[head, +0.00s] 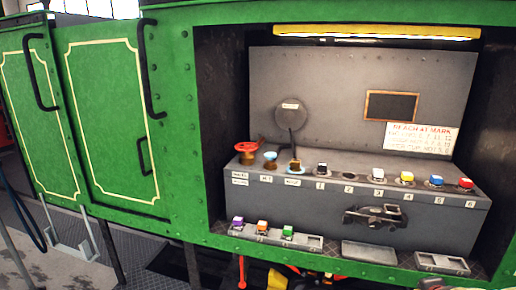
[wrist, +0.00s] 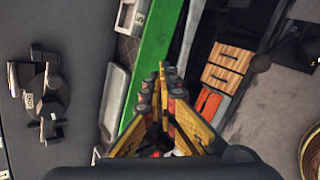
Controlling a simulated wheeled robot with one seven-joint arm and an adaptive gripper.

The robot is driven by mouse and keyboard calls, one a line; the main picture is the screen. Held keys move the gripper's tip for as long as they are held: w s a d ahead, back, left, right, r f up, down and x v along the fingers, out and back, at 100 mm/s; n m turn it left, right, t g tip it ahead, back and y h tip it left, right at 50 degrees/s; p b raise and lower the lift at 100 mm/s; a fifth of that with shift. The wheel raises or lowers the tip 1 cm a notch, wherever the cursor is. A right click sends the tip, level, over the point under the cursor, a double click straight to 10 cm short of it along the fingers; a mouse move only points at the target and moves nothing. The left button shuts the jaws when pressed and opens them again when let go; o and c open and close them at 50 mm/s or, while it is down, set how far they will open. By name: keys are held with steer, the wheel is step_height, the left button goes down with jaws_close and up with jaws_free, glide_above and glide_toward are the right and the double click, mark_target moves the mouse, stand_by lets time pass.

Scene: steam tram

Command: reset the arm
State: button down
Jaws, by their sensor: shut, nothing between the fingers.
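My gripper (wrist: 162,68) shows in the wrist view, with its yellow and dark fingers closed together and nothing between them. It is over the green edge (wrist: 160,45) of the tram opening. In the head view, red and yellow parts show at the bottom edge, but I cannot tell whether they are my gripper.
A grey console (head: 330,209) with several coloured-top pieces stands inside the green tram (head: 181,130). Its front ledge holds a tray (head: 310,241) and small blocks. A black latch-like fitting (head: 375,215) sticks out from the console. Wooden drawers (wrist: 228,62) show beside my gripper.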

steer(key=s+a+r+m+g+y+p, duration=0.1)
steer(key=s+a+r+m+g, duration=0.2)
steer(key=s+a+m, duration=0.4)
steer(key=s+a+r+m+g, duration=0.2)
steer(key=s+a+m, duration=0.4)
steer(key=s+m, duration=0.35)
steer(key=s+a+r+y, duration=0.1)
steer(key=s+a+r, duration=0.1)
steer(key=a, duration=0.4)
steer(key=s+a+r+t+y+p, duration=0.1)
steer(key=s+a+r, duration=0.2)
steer(key=a+r, duration=0.2)
steer(key=s+a+r+m+t+y+p, duration=0.1)
steer(key=a+r, duration=0.3)
steer(key=a, duration=0.4)
steer(key=shift+s+a+y, duration=0.2)
steer(key=shift+s+y, duration=0.2)
steer(key=shift+s, duration=0.25)
